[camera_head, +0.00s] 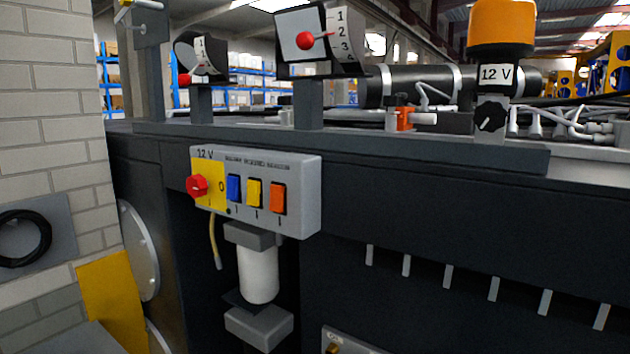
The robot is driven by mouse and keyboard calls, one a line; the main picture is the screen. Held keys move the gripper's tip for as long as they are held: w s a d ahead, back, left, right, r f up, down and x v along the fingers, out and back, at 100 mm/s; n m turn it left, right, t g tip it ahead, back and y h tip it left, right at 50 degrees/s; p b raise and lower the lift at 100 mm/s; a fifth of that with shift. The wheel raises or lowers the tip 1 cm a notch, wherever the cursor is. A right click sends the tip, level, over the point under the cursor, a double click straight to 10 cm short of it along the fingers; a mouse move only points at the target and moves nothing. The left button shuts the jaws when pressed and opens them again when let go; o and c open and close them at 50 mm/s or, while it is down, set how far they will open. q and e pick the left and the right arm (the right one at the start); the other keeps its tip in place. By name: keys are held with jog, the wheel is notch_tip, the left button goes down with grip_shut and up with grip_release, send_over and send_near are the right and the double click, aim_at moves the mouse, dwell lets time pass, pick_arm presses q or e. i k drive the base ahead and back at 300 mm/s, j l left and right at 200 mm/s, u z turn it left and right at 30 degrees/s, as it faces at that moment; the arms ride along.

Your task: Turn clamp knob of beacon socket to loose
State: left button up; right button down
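The orange beacon (503,27) stands at the upper right on its socket, which carries a "12 V" label (495,74). The black clamp knob (490,118) is on the front of the socket, just below the label. It has a light pointer mark; its setting is too small to read for sure. The socket stands on the dark ledge of the chassis (440,150). Neither of my grippers is in the view.
A grey switch box (305,185) with a red knob (196,187) and several coloured rockers juts from the chassis front. Two lever quadrants (345,58) stand on posts along the ledge. White hose ends (535,122) lie right of the clamp knob. The space before the knob is clear.

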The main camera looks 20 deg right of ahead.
aim_at(490, 116)
jog(key=l+z, duration=0.1)
jog(key=z, duration=0.3)
jog(key=k+l+z, duration=0.1)
jog(key=z, duration=0.35)
jog(key=l+z, duration=0.2)
jog(key=z, duration=0.2)
jog(key=k+l+z, duration=0.1)
jog(key=k+z, duration=0.2)
jog(key=z, duration=0.15)
